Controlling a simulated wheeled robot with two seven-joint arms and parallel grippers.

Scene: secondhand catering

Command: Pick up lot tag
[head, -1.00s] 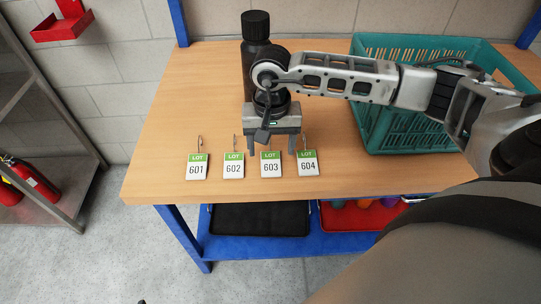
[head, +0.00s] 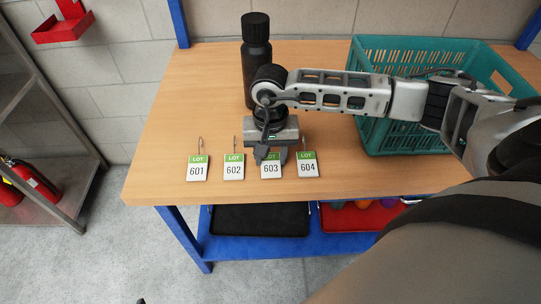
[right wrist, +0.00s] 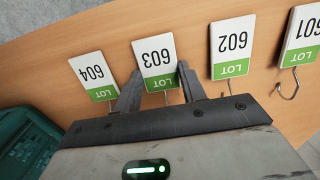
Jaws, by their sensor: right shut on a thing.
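Four white lot tags with green LOT bands and wire hooks lie in a row on the wooden table: 601 (head: 197,170), 602 (head: 234,169), 603 (head: 271,171) and 604 (head: 308,168). My right gripper (head: 270,157) is low over the table at tag 603. In the right wrist view, its fingers (right wrist: 159,77) are shut on the green end of tag 603 (right wrist: 155,52), one at each side. Tag 604 (right wrist: 91,73) and tag 602 (right wrist: 232,42) lie close on either side. My left gripper is not in view.
A dark bottle (head: 256,52) stands behind my right gripper. A teal crate (head: 400,136) is at the right of the table (head: 180,120). A black tray (head: 260,219) and a red tray (head: 350,220) sit on the blue shelf below.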

